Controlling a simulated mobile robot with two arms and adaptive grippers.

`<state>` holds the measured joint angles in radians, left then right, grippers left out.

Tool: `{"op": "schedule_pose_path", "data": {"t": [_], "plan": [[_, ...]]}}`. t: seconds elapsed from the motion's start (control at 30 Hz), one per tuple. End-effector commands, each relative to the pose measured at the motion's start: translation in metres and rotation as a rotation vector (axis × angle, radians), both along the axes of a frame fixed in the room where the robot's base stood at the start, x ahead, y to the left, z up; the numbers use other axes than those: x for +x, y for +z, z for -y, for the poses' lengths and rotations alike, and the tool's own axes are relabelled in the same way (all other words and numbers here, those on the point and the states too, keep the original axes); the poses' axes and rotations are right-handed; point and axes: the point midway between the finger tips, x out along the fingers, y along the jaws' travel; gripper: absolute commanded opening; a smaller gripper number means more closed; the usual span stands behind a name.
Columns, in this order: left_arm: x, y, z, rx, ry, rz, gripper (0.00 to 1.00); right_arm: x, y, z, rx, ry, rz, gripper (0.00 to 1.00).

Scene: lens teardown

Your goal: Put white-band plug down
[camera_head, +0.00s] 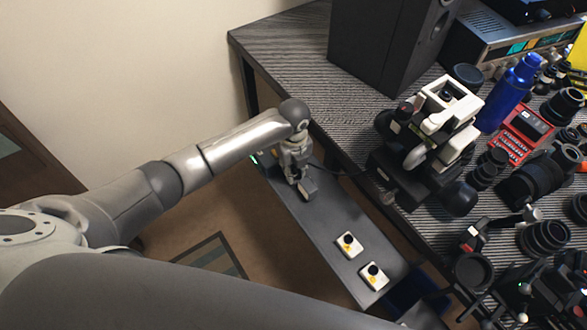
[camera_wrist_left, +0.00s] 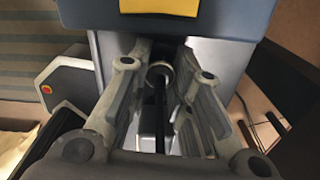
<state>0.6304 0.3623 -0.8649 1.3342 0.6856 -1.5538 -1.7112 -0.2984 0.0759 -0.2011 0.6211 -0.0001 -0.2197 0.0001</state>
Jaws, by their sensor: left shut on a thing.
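My left gripper (camera_head: 303,190) is low over the upper part of a grey panel (camera_head: 318,232) beside the table. In the left wrist view its two fingers (camera_wrist_left: 160,95) are closed in on a slim dark piece with a pale ring, the white-band plug (camera_wrist_left: 160,70). The fingers and their shadow hide part of the plug. In the head view the plug cannot be made out. I cannot tell whether its lower end touches the surface below. My right gripper is not in view.
The panel's middle is bare.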

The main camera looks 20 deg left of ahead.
Motion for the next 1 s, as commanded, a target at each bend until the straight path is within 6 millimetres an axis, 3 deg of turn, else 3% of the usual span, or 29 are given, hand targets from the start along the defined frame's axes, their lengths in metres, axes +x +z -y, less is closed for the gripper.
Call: {"op": "schedule_pose_path", "data": {"t": [0.63,0.67,0.8,1.0], "plan": [[-0.002,-0.015,0.0,0.0,0.001,-0.003,0.01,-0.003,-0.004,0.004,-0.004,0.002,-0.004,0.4],[-0.002,-0.015,0.0,0.001,0.001,-0.004,0.24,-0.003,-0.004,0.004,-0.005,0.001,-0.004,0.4],[-0.004,-0.017,-0.001,0.002,0.0,-0.008,0.42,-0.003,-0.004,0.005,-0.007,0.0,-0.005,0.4],[-0.004,-0.017,-0.001,0.003,0.0,-0.01,0.42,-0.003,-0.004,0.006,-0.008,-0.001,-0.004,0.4]]}}
